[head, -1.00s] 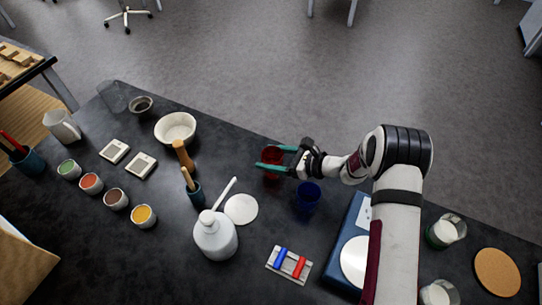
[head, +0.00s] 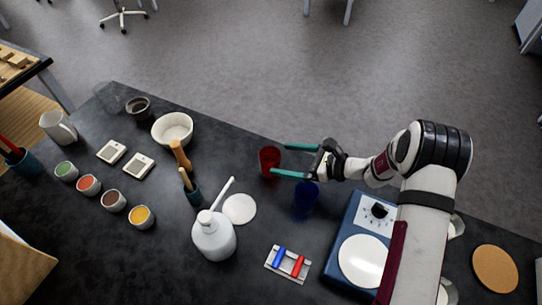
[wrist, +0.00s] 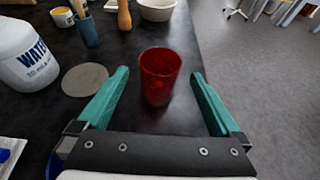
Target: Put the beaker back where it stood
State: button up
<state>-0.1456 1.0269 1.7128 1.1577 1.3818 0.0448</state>
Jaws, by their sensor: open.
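A red see-through beaker (head: 269,161) stands upright on the dark table near its far edge. It also shows in the wrist view (wrist: 160,76), ahead of my gripper. My gripper (head: 279,160) is open, with its green fingers just right of the red beaker and pointing at it. In the wrist view the fingers lie apart on either side, with the beaker beyond their tips and nothing held. A blue beaker (head: 306,203) stands in front of my gripper. A white disc (head: 239,209) lies bare on the table, left of the blue beaker.
A blue stirrer (head: 376,212) with a white round plate stands at right, partly behind my arm. A wash bottle (head: 214,238), a small rack (head: 288,262) with blue and red pieces, a pestle (head: 180,155) and a white bowl (head: 172,129) stand left. A cork mat (head: 496,269) lies far right.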

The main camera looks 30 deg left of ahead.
jog(key=v, duration=0.6)
jog(key=s+d+r+n+g+h, duration=0.1)
jog(key=s+d+r+n+h, duration=0.2)
jog(key=s+r, duration=0.35)
jog(key=s+d+r+n+g+h, duration=0.1)
jog(key=s+d+r+n+h, duration=0.1)
jog(key=s+r+n, duration=0.35)
jog(key=s+d+r+n+t+h, duration=0.1)
jog(key=s+d+n+h, duration=0.3)
jog(key=s+d, duration=0.9)
jog(key=s+h, duration=0.2)
jog(key=shift+s+r+t+h, duration=0.25)
jog(key=shift+s+t+h, duration=0.1)
jog(key=shift+t+h, duration=0.05)
